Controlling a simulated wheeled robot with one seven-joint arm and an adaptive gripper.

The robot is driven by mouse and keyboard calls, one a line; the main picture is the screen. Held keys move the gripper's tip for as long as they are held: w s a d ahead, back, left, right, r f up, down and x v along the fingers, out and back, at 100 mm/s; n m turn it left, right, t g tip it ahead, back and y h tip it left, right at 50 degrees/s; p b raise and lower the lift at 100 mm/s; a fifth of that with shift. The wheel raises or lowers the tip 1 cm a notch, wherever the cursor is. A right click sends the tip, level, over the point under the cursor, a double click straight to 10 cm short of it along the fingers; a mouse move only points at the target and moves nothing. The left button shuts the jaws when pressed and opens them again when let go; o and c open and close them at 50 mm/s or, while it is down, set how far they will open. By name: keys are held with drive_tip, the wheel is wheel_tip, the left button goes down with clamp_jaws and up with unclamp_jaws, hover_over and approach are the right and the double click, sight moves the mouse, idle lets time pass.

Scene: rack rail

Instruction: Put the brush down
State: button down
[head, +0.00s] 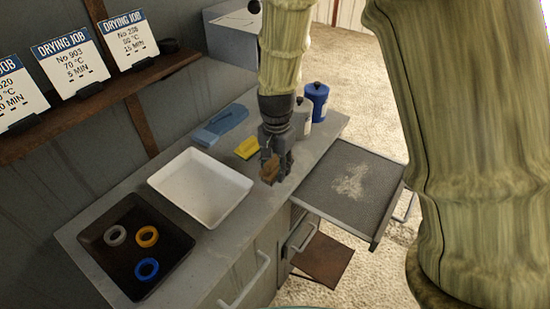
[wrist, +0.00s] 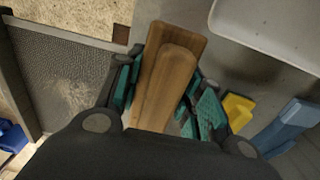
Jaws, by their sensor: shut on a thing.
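The brush shows as a brown wooden block with a handle (wrist: 167,80) in the wrist view, between my gripper's teal-padded fingers (wrist: 160,95). In the head view my gripper (head: 276,172) points down over the grey counter, and the wooden brush (head: 269,169) shows at its fingertips. The gripper is shut on the brush. It is near the counter's front edge, between the white tray and the pull-out shelf. I cannot tell whether the brush touches the counter; its bristles are hidden.
A white tray (head: 156,181) and a dark tray (head: 96,267) with rings lie left. A yellow object (head: 246,148), a blue object (head: 222,125), a white canister (head: 302,117) and a blue canister (head: 317,101) stand behind. A dark pull-out shelf (head: 325,190) with pale powder lies right.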

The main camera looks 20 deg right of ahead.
drive_tip(key=w, duration=0.2)
drive_tip(key=w+d+p, duration=0.1)
drive_tip(key=w, duration=0.3)
drive_tip(key=shift+d+f, duration=0.2)
drive_tip(key=shift+f, duration=0.1)
drive_tip(key=shift+f+p, duration=0.85)
drive_tip(key=shift+f, duration=0.95)
drive_tip(key=shift+s+f, duration=0.15)
drive_tip(key=shift+f, duration=0.15)
drive_tip(key=c, duration=1)
unclamp_jaws()
drive_tip(key=shift+f, duration=0.1)
drive_tip(key=shift+o, duration=0.4)
drive_tip(key=shift+f, duration=0.1)
drive_tip(key=shift+r, duration=0.2)
drive_tip(key=shift+r, duration=0.55)
wheel_tip(320, 180, up, 12)
drive_tip(key=b, duration=0.2)
drive_tip(key=shift+f, duration=0.2)
